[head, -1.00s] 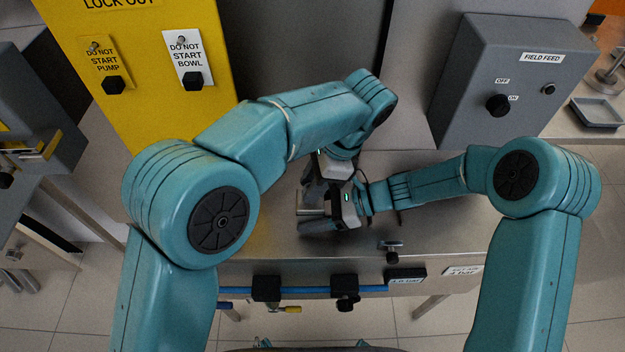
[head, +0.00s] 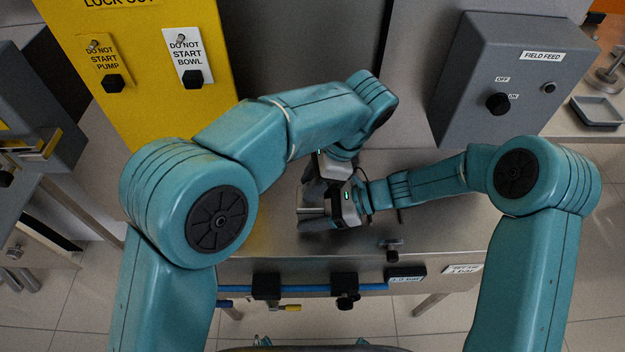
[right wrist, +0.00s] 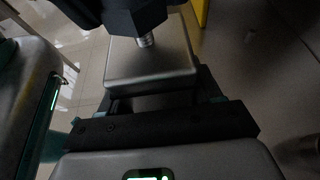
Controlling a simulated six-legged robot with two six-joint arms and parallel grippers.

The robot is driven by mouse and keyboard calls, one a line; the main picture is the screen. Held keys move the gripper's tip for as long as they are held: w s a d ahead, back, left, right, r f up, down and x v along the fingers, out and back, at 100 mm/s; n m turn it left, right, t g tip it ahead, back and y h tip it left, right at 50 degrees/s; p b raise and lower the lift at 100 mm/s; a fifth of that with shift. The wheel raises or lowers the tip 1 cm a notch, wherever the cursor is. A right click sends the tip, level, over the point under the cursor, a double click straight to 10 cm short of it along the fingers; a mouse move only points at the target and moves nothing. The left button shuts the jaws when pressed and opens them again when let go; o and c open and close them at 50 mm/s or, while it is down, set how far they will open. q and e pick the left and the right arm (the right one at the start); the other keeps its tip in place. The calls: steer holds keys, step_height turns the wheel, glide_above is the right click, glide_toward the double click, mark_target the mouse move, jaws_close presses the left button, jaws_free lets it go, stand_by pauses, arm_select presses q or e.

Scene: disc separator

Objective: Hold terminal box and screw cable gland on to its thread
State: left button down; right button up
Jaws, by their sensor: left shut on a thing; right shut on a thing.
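The terminal box is a grey metal box with rounded edges, large in the right wrist view (right wrist: 150,68); a small light part of it shows in the head view (head: 311,212). My right gripper (head: 318,214) is shut on it above the bench. A silver thread (right wrist: 146,41) stands out from the box. My left gripper (head: 313,188) comes from above, close against the box and right gripper. Its dark fingers (right wrist: 128,16) are at the thread's outer end. The cable gland is in these jaws, but I cannot tell it apart from them or see how far it sits on the thread.
Below the grippers is a steel bench (head: 270,245) with a small clamp-like fitting (head: 390,247) near its front edge. A blue pipe with black blocks (head: 266,287) runs along the front. A yellow lock-out panel (head: 140,60) and a grey field feed box (head: 510,85) stand behind.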

arm_select(q)
steer(key=m, duration=0.1)
steer(key=m+t, duration=0.1)
steer(key=shift+s+f+m, duration=0.15)
steer(key=shift+f+m, duration=0.15)
steer(key=shift+m, duration=0.1)
steer(key=m+t, duration=0.1)
steer(key=m, duration=0.2)
steer(key=shift+s+m+t+h, duration=0.1)
steer(key=shift+m+t+h, duration=0.5)
steer(key=shift+m, duration=1.1)
steer(key=m+t, duration=0.1)
steer(key=m, duration=0.2)
steer(key=shift+a+r+h, duration=0.1)
steer(key=shift+h, duration=0.2)
steer(key=m+h, duration=0.1)
steer(key=m, duration=0.2)
steer(key=shift+t, duration=0.3)
